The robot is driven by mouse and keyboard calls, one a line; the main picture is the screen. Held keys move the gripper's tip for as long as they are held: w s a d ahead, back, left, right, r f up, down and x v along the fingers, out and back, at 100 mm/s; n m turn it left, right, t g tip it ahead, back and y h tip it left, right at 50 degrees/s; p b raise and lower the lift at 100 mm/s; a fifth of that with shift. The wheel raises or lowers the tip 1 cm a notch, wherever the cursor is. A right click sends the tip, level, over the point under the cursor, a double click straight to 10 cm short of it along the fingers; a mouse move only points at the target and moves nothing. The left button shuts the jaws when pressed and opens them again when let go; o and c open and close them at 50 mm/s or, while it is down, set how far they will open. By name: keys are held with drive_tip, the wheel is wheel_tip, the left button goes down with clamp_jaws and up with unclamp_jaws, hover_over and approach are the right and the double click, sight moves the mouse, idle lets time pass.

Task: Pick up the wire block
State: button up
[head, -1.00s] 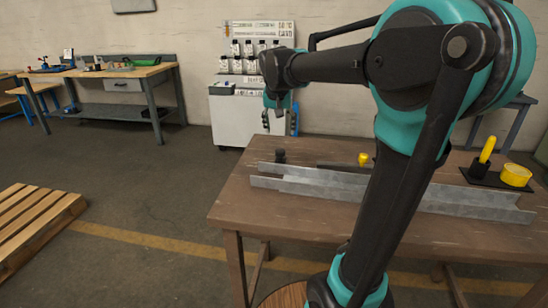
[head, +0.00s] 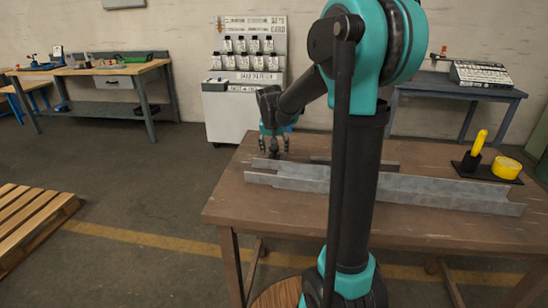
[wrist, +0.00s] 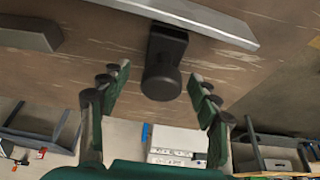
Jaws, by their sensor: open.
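A dark block with a round knob-like end, which looks like the wire block (wrist: 165,72), stands on the brown table beside the metal rail. In the wrist view it lies between the two green fingers of my gripper (wrist: 160,78), with a gap on each side. In the head view my gripper (head: 275,147) points down over the table's far left part, just behind the rail's left end. The fingers are spread and hold nothing. In the head view the block is small and mostly lost among the fingers.
The long grey metal rail (head: 440,195) lies across the table (head: 290,216), close to the block. A dark bar (wrist: 30,33) lies to the left in the wrist view. A yellow-handled tool (head: 478,142) and yellow roll (head: 506,168) sit at the table's right.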

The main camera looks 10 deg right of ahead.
sight(275, 153)
drive_tip(key=shift+x, duration=1.5)
clamp_jaws()
